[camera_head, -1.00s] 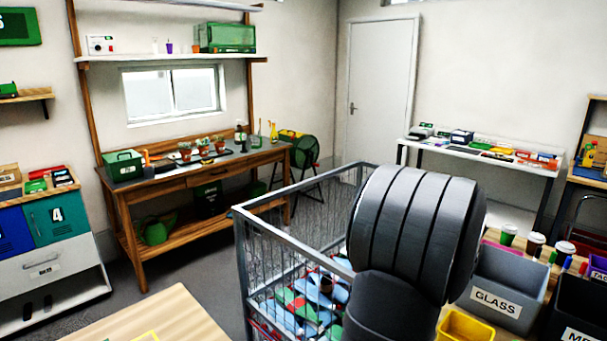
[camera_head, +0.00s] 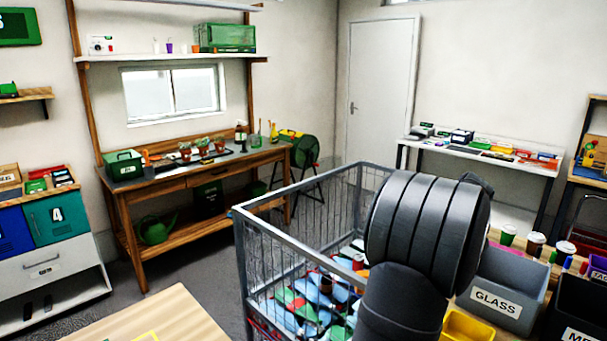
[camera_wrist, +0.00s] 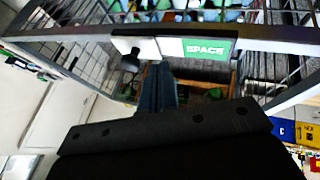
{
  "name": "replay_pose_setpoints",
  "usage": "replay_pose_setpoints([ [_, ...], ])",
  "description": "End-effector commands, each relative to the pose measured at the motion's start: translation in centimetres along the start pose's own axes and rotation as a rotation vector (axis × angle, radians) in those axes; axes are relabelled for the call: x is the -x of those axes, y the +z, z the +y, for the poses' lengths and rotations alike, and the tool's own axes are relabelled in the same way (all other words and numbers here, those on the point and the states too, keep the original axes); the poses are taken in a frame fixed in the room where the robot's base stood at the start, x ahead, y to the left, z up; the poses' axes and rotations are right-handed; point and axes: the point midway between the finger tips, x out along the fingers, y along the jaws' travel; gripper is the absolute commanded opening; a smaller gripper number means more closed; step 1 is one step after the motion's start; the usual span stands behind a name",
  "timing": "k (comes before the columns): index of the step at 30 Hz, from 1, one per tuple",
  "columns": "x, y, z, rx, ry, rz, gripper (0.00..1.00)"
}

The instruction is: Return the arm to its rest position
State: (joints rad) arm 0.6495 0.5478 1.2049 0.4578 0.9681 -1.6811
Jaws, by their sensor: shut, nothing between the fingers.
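My arm (camera_head: 425,235) stands in front of the wire cage cart in the camera_head view, its dark grey rounded links covering the cart's right part. My gripper is hidden in that view. In the camera_wrist view my gripper (camera_wrist: 158,88) shows as two blue-grey fingers side by side, shut and empty. A green and white sign reading SPACE (camera_wrist: 205,49) is seen beyond the fingers, along a dark rail. The fingers appear apart from it.
The wire cage cart (camera_head: 285,237) holds mixed colored items. To its right are the grey GLASS bin (camera_head: 497,302) and a yellow bin (camera_head: 468,326). A wooden table (camera_head: 150,318) is front left, a workbench (camera_head: 200,170) behind. Dark floor is clear between them.

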Motion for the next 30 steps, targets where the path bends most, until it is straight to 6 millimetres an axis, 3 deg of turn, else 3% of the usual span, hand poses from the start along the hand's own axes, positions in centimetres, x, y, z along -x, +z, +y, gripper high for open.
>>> replay_pose_setpoints([
  [3,1.9,-0.1,-0.9,0.0,0.005,0.0,0.0],
  [17,11.1,-0.1,-0.9,0.0,0.006,-0.001,0.0],
  [30,2.0,-0.1,-1.0,-0.001,-0.002,0.0,0.0],
])
